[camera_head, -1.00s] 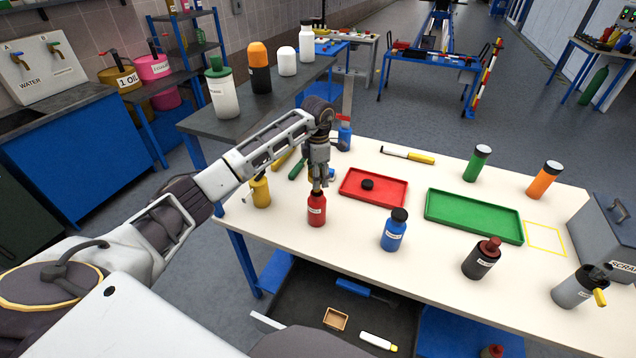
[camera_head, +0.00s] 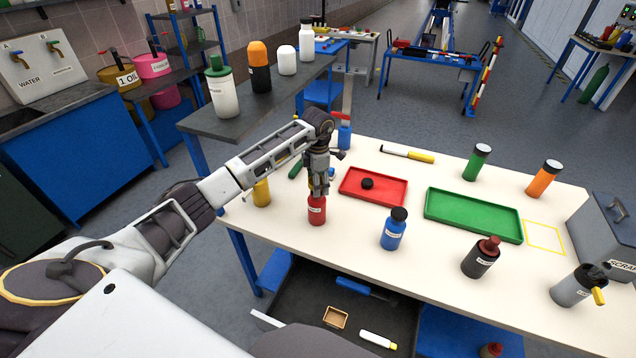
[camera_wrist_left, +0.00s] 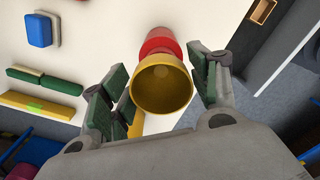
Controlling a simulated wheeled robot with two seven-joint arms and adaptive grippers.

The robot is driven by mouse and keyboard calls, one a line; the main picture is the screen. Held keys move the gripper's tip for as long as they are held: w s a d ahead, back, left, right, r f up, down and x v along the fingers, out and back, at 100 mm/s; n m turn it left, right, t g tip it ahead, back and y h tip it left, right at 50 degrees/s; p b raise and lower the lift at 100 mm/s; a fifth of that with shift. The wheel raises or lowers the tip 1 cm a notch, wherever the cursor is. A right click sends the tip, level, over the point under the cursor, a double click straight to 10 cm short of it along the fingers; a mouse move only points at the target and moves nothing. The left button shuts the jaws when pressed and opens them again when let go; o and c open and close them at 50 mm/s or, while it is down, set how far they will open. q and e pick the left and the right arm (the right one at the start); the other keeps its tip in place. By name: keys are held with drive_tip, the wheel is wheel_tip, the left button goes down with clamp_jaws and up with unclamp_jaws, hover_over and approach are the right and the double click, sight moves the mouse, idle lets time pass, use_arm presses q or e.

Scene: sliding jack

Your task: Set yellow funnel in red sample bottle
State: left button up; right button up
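The red sample bottle (camera_head: 316,210) stands upright near the left front edge of the white table. My left gripper (camera_head: 319,190) is right above it, pointing down. In the left wrist view the yellow funnel (camera_wrist_left: 161,88) shows its wide mouth between the finger pads. My left gripper (camera_wrist_left: 160,85) looks open, with its fingers spread to either side of the funnel and narrow gaps beside the rim. The red bottle (camera_wrist_left: 160,42) is directly beyond the funnel, in line with it. The funnel's spout is hidden, so how deep it sits cannot be seen. My right gripper is not in view.
A yellow bottle (camera_head: 261,193) stands left of the red one and a blue bottle (camera_head: 394,232) to its right. A red tray (camera_head: 345,193) with a black cap lies close behind. A green tray (camera_head: 470,226) and dark bottle (camera_head: 480,258) are further right.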

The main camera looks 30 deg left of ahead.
use_arm(q)
drive_tip(key=shift+o, duration=0.5)
drive_tip(key=shift+r, duration=0.15)
drive_tip(key=shift+r, duration=0.15)
wheel_tip(320, 180, up, 12)
drive_tip(key=b, duration=0.2)
idle(0.4)
drive_tip(key=shift+s+f, duration=0.1)
drive_tip(key=shift+f, duration=0.1)
idle(0.6)
